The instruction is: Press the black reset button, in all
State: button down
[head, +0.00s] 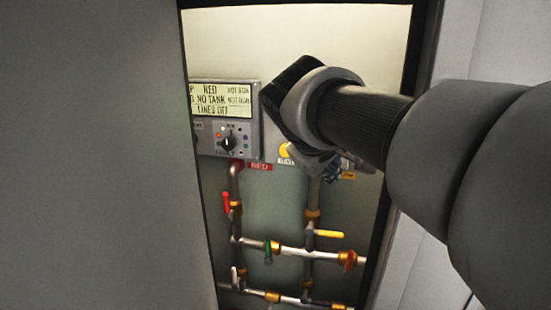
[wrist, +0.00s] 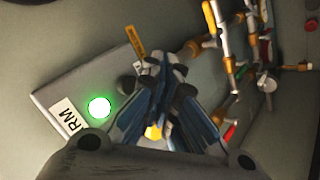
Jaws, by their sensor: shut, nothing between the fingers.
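I cannot make out the black reset button in either view; my gripper and wrist cover part of the panel. My gripper (head: 331,171) is shut and empty, in front of the panel's lower right part in the head view. In the wrist view my gripper (wrist: 172,112) points at a grey button panel (wrist: 62,88). A lit green button (wrist: 99,108) sits left of the fingers, above a white label ending in "RM" (wrist: 72,118). A yellow button (wrist: 153,132) shows partly behind the fingers; it is also in the head view (head: 285,150). I cannot tell whether the fingers touch anything.
A screen (head: 222,100) reading "RED", "NO TANK" and "LINES OFF" stands above a black dial (head: 229,143). Pipes with coloured valve handles, such as the red handle (head: 226,203) and yellow handle (head: 329,234), run below. A grey door or wall (head: 90,160) fills the left.

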jog(key=shift+s+a+b, duration=0.15)
jog(key=shift+s, duration=0.4)
jog(key=shift+s+a+b, duration=0.15)
jog(key=shift+s, duration=0.35)
